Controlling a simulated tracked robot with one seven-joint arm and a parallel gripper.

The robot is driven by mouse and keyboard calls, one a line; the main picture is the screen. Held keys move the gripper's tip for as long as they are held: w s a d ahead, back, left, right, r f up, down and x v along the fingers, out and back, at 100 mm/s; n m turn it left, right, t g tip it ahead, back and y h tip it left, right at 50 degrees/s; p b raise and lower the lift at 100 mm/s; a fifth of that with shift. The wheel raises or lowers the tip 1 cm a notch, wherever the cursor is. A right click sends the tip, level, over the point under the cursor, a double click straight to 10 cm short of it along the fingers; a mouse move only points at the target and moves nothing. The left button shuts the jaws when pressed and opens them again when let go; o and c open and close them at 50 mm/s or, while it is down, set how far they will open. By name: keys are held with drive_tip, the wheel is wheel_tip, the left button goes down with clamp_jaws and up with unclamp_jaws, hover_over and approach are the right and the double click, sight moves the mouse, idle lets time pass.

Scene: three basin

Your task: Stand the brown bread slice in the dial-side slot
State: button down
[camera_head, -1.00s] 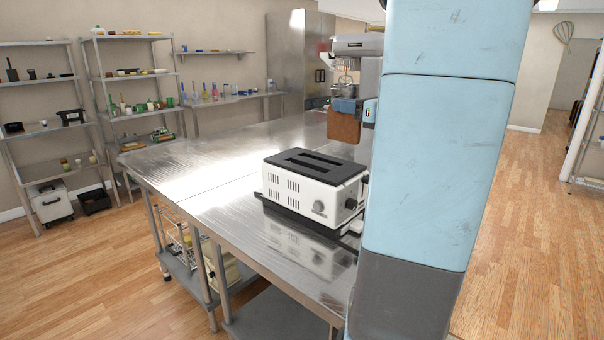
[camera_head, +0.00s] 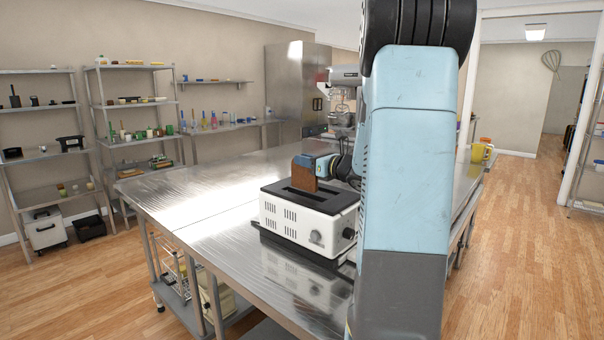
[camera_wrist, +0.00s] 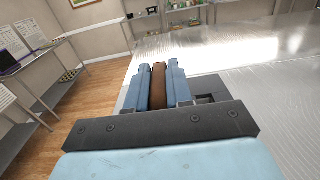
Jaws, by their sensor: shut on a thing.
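The brown bread slice (camera_head: 303,174) is upright in my gripper (camera_head: 318,164), with its lower edge at the top of the toaster. The white toaster (camera_head: 292,217) has a black top with long slots and a dial (camera_head: 316,237) on the side facing the head camera. The slice hides part of the slots, and I cannot tell whether its lower edge is inside one or just above. In the wrist view, the blue fingers of my gripper (camera_wrist: 160,75) are shut on the slice (camera_wrist: 159,88), one on each side.
The toaster stands on a steel table (camera_head: 210,208) with wide bare room to its left. A stand mixer (camera_head: 343,95) stands behind it. A yellow mug (camera_head: 479,152) is at the far right. Shelves (camera_head: 130,100) line the back left wall.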

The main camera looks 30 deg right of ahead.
sight(293, 172)
drive_tip(key=f, duration=0.3)
drive_tip(key=shift+w+a+f, duration=0.1)
drive_tip(key=shift+w, duration=0.25)
drive_tip(key=shift+f, duration=0.35)
drive_tip(key=shift+f, duration=0.6)
drive_tip(key=c, duration=1)
unclamp_jaws()
